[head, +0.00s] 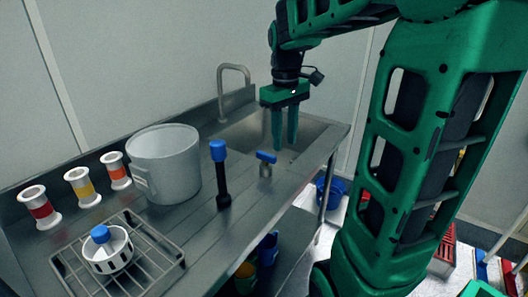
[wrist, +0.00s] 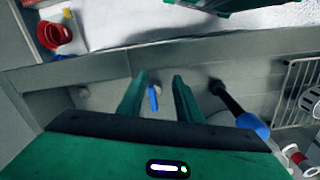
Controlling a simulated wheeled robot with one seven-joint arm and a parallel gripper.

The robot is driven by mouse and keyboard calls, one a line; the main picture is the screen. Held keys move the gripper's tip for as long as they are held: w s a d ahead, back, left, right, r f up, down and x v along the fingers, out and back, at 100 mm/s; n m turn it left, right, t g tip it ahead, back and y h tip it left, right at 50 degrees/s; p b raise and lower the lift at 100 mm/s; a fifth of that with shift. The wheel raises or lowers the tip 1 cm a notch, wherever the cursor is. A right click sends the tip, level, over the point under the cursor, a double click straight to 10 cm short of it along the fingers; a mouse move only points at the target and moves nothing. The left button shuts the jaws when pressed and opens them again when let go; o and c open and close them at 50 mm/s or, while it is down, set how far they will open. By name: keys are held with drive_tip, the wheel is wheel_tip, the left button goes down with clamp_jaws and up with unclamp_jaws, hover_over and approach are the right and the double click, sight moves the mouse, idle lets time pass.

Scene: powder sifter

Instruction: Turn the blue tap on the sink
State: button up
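The blue tap (head: 266,157) is a small blue lever on a short metal stem, standing on the counter at the near-left side of the sink (head: 325,127). My gripper (head: 284,146) is green, points down over the sink basin, and is empty. Its two fingers are apart, just behind and right of the tap in the head view. In the wrist view, the blue tap lever (wrist: 153,98) shows between the open fingers (wrist: 160,76) in the picture. I see no contact with it, and the exact depth between them is hard to tell.
A black rod with a blue top (head: 218,151) stands upright left of the tap. A large metal pot (head: 165,170), several spools (head: 78,187) and a wire rack (head: 60,265) holding a white slotted cup (head: 107,258) are farther left. A curved spout (head: 234,68) rises behind the sink.

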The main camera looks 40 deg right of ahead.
sight(266, 154)
drive_tip(key=w+r+n, duration=0.1)
drive_tip(key=w+n, duration=0.2)
drive_tip(key=w, duration=0.6)
wheel_tip(266, 154, down, 10)
drive_tip(key=shift+s+d+f, duration=0.1)
drive_tip(key=shift+d, duration=0.05)
clamp_jaws()
